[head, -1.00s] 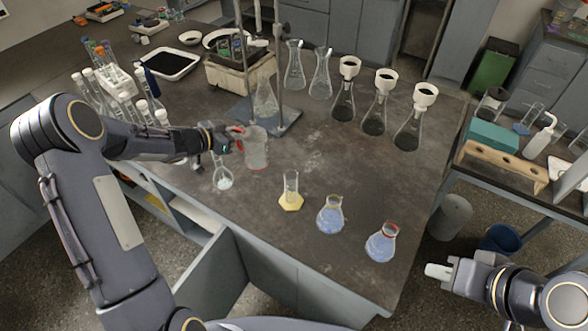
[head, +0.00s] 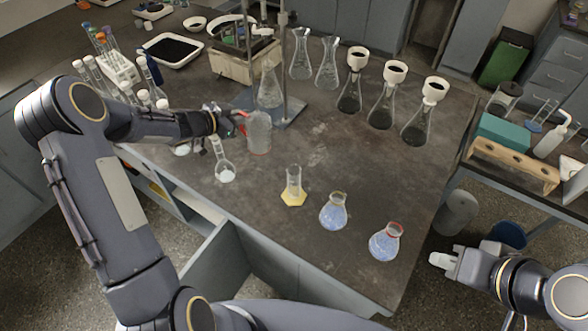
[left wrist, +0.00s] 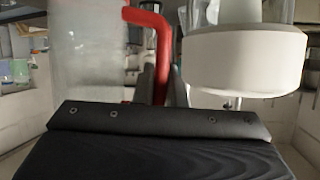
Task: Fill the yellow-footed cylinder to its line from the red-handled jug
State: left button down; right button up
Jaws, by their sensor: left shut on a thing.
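The clear jug (head: 258,132) with a red handle (head: 238,121) is at the left-middle of the dark bench, roughly upright. My left gripper (head: 236,124) is shut on the red handle, which also shows upright between the fingers in the left wrist view (left wrist: 160,50). The jug's cloudy wall (left wrist: 88,60) fills the left of that view. The yellow-footed cylinder (head: 293,182) stands upright on the bench, to the right of and nearer than the jug. Its line and any liquid level are too small to tell. My right gripper (head: 441,260) is off the bench at lower right, its jaw gap unclear.
A small flask with white contents (head: 225,172) stands near the jug. Flasks with blue liquid, one yellow-rimmed (head: 334,213) and one red-rimmed (head: 385,243), stand right of the cylinder. A stand base (head: 290,118) lies behind the jug. Bench between jug and cylinder is clear.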

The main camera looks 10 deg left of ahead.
aim_at(264, 132)
pick_arm(q)
jog(key=d+f+m, duration=0.1)
jog(key=s+d+f+m+y, duration=0.1)
jog(key=d+f, duration=0.1)
jog(key=shift+s+m+t+y, duration=0.2)
jog(key=shift+m+t+y, duration=0.1)
jog(key=f+b, duration=0.2)
jog(key=b, duration=0.1)
jog(key=shift+d+y+b, duration=0.25)
jog(key=shift+y+b, duration=0.05)
jog(key=d+b, duration=0.1)
jog(key=b, duration=0.1)
jog(key=s+d+m+b, duration=0.1)
jog(key=b, duration=0.2)
jog(key=shift+s+r+m+t+y, duration=0.1)
jog(key=shift+r+m+t+y, duration=0.05)
jog(key=shift+m+t+y, duration=0.2)
jog(key=shift+s+d+r+m+t+y+b, duration=0.2)
jog(key=shift+d+r+m+b, duration=0.1)
jog(key=shift+r+b, duration=0.2)
jog(key=shift+s+d+r+m+t+y+b, duration=0.15)
jog(key=shift+d+r+m+b, duration=0.15)
jog(key=shift+r, duration=0.3)
jog(key=shift+a+r, duration=0.1)
jog(key=shift+w, duration=0.1)
jog(key=shift+d+r, duration=0.25)
jog(key=shift+r, duration=0.05)
